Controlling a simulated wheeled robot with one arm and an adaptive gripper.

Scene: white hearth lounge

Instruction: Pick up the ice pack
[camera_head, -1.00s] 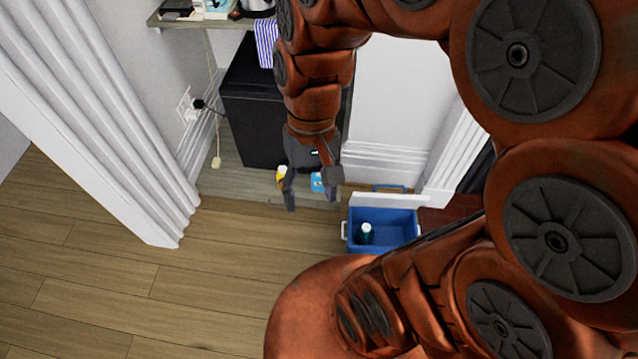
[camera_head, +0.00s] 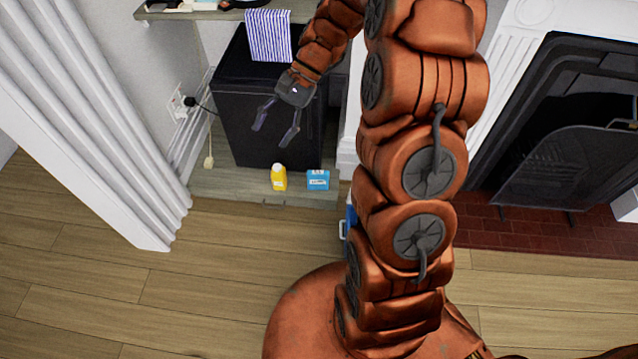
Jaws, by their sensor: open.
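A small blue item with white markings (camera_head: 318,180) stands on the low grey shelf (camera_head: 225,183), to the right of a yellow bottle. It may be the ice pack; I cannot read its label. My gripper (camera_head: 276,138) is open and empty, its fingers spread and pointing down. In the picture it lies above and left of the blue item, over the front of the black cabinet (camera_head: 258,105), apart from the item. A blue bin (camera_head: 350,218) is almost fully hidden behind my arm, so its contents do not show.
The yellow bottle (camera_head: 279,178) stands close beside the blue item. A striped cloth (camera_head: 268,35) hangs over the black cabinet. A fireplace screen (camera_head: 555,170) stands at right and a white curtain (camera_head: 85,120) at left. The wooden floor (camera_head: 220,260) in front is clear.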

